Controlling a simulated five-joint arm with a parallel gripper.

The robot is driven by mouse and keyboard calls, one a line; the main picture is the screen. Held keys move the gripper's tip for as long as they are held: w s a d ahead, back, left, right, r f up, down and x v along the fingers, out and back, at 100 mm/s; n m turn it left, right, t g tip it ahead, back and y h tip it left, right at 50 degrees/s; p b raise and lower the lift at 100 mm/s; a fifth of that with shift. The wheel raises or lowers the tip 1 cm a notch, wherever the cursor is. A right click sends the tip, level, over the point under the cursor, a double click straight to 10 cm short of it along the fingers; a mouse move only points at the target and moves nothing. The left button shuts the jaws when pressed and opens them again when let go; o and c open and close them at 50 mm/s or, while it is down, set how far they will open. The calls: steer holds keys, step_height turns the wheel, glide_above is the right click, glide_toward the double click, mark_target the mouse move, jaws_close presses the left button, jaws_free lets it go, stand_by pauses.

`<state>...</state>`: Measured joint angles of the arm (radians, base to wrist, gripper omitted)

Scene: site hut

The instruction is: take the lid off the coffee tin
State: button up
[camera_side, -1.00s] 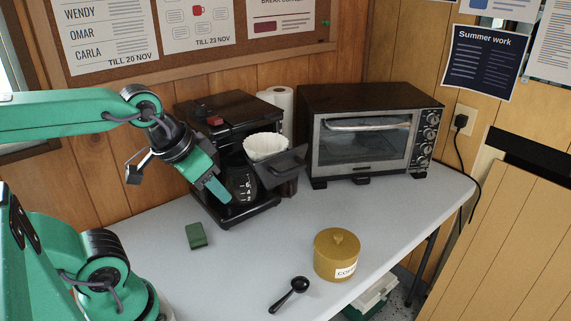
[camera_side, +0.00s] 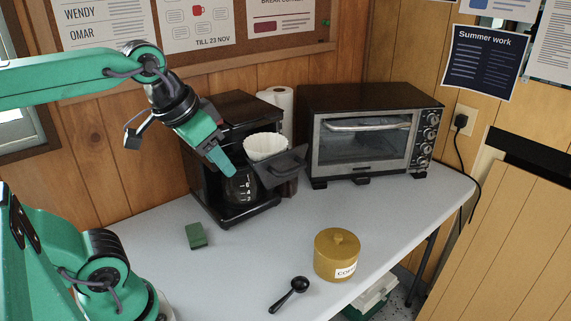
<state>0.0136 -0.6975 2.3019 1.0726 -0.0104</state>
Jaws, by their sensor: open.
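The coffee tin (camera_side: 335,265) is a round mustard-yellow tin with a white label, standing upright near the front edge of the table. Its lid (camera_side: 337,241), the same yellow with a small knob on top, sits on the tin. My gripper (camera_side: 229,172) is open and empty. It points down to the right in front of the coffee maker, well above and to the left of the tin, apart from it. One jaw shows mostly edge-on, so the gap between the jaws is hard to see.
The black coffee maker (camera_side: 210,190) has its filter basket with a white paper filter (camera_side: 266,146) swung out. A toaster oven (camera_side: 365,135) stands behind the tin. A black scoop (camera_side: 289,294) lies left of the tin, and a green sponge (camera_side: 196,236) further left. The table (camera_side: 255,250) between is clear.

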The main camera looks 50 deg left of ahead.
steer(key=w+d+r+g, duration=0.3)
steer(key=w+d, duration=0.1)
steer(key=w, duration=0.6)
steer(key=g, duration=0.2)
glide_above(337, 236)
step_height(337, 236, down, 4)
steer(key=shift+m, duration=0.4)
step_height(337, 236, down, 12)
steer(key=shift+f, duration=1.85)
steer(key=shift+f, duration=2.6)
jaws_close()
